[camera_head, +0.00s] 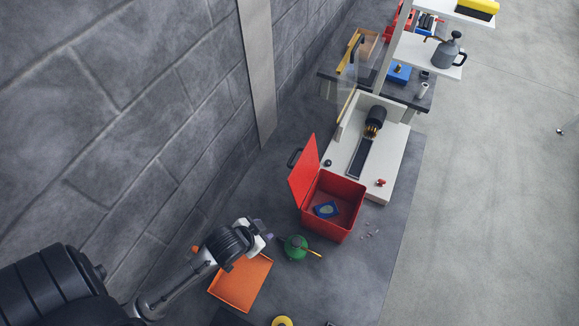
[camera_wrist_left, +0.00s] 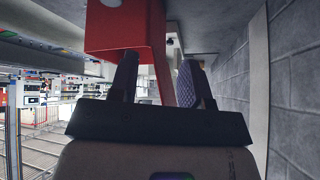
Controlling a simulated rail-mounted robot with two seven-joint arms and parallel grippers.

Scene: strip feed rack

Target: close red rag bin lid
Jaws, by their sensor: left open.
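The red rag bin (camera_head: 335,226) stands on the dark bench, with a blue item (camera_head: 326,210) inside. Its red lid (camera_head: 303,173) stands open, tilted up on the bin's left side toward the wall, with a dark handle (camera_head: 294,158) on its outer face. My left gripper (camera_head: 266,229) is open and empty, left of and below the bin in the head view, apart from the lid. In the left wrist view the bin (camera_wrist_left: 112,32) and lid (camera_wrist_left: 158,45) show beyond the open fingers of my left gripper (camera_wrist_left: 158,74). My right gripper is not in view.
An orange tray (camera_head: 241,283) lies below my left gripper. A green round can (camera_head: 295,246) with a yellow-orange stick stands between tray and bin. A white machine (camera_head: 346,143) stands behind the bin. The block wall (camera_head: 130,120) runs close along the left.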

